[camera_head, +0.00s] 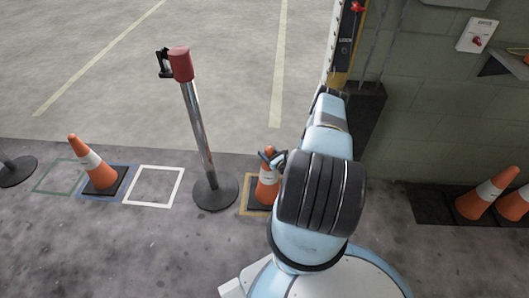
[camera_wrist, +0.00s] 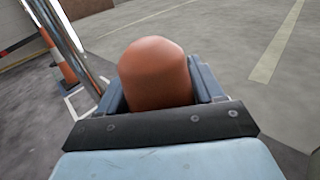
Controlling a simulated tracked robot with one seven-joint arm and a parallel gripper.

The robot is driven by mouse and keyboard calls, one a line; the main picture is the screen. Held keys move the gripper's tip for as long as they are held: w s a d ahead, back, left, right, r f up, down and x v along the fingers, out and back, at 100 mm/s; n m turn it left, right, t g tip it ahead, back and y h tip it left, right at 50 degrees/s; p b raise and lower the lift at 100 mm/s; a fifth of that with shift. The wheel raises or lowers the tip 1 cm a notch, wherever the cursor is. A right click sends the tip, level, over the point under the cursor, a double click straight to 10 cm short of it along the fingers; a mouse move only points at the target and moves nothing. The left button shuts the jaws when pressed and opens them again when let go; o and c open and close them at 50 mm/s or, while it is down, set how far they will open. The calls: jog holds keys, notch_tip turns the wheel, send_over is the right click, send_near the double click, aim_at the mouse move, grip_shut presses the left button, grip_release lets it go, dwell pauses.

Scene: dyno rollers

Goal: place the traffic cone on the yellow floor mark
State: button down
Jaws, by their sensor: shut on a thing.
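The orange and white traffic cone (camera_head: 267,188) stands upright at the yellow floor mark (camera_head: 243,207), just right of the barrier post. Its black base is inside the visible left part of the mark's outline; my arm hides the right part. I cannot tell whether the base rests fully on the floor. My gripper (camera_head: 271,157) is shut on the cone's top. In the wrist view the orange cone tip (camera_wrist: 155,72) sits between the two fingers of my gripper (camera_wrist: 158,95).
A chrome post with a red head (camera_head: 196,120) stands close left of the cone. Further left are an empty white mark (camera_head: 154,168), another cone (camera_head: 92,160) on a blue mark and an empty green mark (camera_head: 45,190). More cones (camera_head: 485,192) stand by the right wall.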

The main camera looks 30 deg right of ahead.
jog(key=shift+c, duration=0.8)
grip_release()
